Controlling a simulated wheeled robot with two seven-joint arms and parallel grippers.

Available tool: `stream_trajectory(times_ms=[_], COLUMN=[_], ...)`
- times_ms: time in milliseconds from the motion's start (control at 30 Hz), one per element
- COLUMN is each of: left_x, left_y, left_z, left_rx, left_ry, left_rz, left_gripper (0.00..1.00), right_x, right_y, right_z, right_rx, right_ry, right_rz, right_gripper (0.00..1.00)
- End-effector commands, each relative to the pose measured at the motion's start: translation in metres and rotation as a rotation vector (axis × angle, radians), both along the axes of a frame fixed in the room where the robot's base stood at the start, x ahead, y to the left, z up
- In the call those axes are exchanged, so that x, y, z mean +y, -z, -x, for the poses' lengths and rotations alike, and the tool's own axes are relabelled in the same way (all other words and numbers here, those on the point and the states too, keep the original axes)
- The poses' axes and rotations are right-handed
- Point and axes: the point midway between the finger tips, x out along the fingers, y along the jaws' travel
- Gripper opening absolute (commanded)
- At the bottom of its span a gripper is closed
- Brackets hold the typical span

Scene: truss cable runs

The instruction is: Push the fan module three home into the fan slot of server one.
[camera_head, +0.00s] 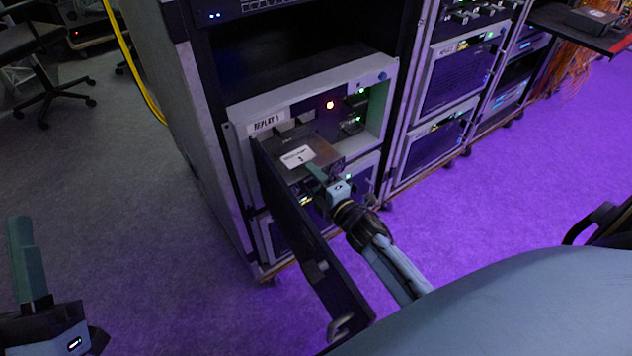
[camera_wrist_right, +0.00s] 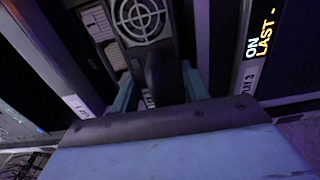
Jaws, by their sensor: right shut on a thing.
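The server marked REPLAY 1 (camera_head: 238,112) sits in the rack, its dark front door (camera_head: 308,245) swung out towards me. A grey box with a white label reading 1 (camera_head: 297,157) shows in its open front. My right gripper (camera_head: 318,174) is at the near edge of that box. In the right wrist view its two fingers (camera_wrist_right: 160,92) are closed on a dark handle below a round fan grille (camera_wrist_right: 140,17), which seems to be the fan module. How deep the module sits is hidden. My left gripper (camera_head: 28,262) is at the lower left, away from the rack; its opening is unclear.
The open door stands close on the left of my right arm, with a handle (camera_head: 340,326) at its near end. More racked units (camera_head: 435,145) stand to the right. A yellow cable (camera_head: 132,62) hangs at the left. Carpet (camera_head: 130,215) between left gripper and rack is clear.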

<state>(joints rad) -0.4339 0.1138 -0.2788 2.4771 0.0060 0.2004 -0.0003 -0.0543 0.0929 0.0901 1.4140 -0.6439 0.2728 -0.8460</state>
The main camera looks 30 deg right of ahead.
Motion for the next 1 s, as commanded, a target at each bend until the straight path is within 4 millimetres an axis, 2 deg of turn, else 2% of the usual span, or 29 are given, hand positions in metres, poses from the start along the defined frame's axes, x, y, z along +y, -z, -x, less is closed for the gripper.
stream_trajectory(times_ms=[667,1000], left_x=[0.0,0.0], left_y=[0.0007,0.0039], left_z=[0.0,0.0], left_rx=[0.0,0.0], left_ry=[0.0,0.0], left_rz=[0.0,0.0], left_gripper=[0.36,0.36], right_x=[0.0004,0.0012], right_y=[-0.0018,-0.0015], right_z=[-0.0026,-0.0106], right_rx=[-0.007,-0.008], right_ry=[-0.002,-0.003], right_rz=[0.0,-0.001], right_gripper=[0.0,0.0])
